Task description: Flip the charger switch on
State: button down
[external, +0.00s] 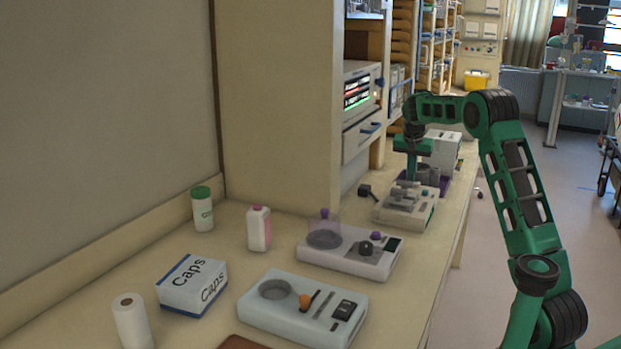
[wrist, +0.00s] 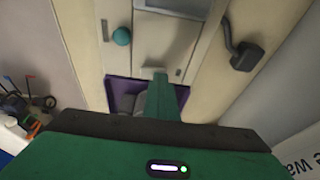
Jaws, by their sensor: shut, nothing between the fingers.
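A low cream device (external: 385,215) stands on the counter under my gripper; I take it for the charger, though no label can be read. The wrist view shows its pale top (wrist: 185,20) with a teal round knob (wrist: 121,37) at the left. My gripper (external: 406,183) points down over this device, shut and empty. It also shows in the wrist view (wrist: 156,78), where a green finger reaches toward a small pale piece on the device. I cannot tell whether that piece is the switch, its position, or whether the fingertips touch anything.
A black plug-like block (wrist: 247,57) lies beside the device. A purple tray (external: 440,184) with a white box (external: 441,150) is behind. Two similar devices, one with purple knobs (external: 345,258) and one with an orange knob (external: 285,318), stand nearer. A Caps box (external: 190,288) is at the left.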

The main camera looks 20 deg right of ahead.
jog(key=shift+s+d+f, duration=0.1)
jog(key=shift+s+d, duration=0.5)
jog(key=shift+d+r, duration=0.1)
jog(key=shift+r, duration=0.6)
jog(key=d+v, duration=0.1)
jog(key=v, duration=1.1)
jog(key=shift+r, duration=0.4)
